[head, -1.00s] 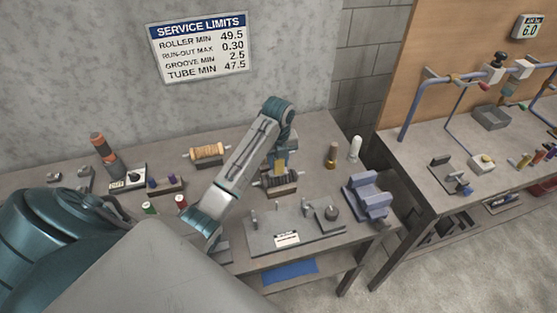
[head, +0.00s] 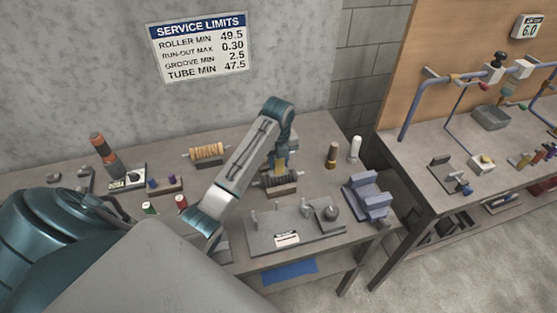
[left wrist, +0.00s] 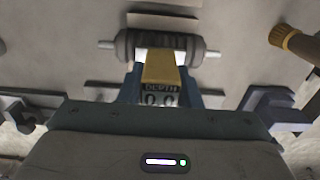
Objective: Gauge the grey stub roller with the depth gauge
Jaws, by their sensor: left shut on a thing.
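The grey stub roller (head: 265,181) lies level on a low stand on the left bench, and it also shows in the left wrist view (left wrist: 124,46). My left gripper (head: 280,164) is over the roller. It is shut on the yellow depth gauge (left wrist: 160,68), whose display reads 0.0 under the word DEPTH. In the left wrist view the gauge's yellow body overlaps the roller's middle; I cannot tell whether they touch. My right gripper is not in view.
A tan roller (head: 207,152) rests on a stand behind to the left. A grey plate fixture (head: 270,237) stands in front and a blue-grey block (head: 368,192) to the right. A brown and a white cylinder (head: 355,149) stand upright behind right.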

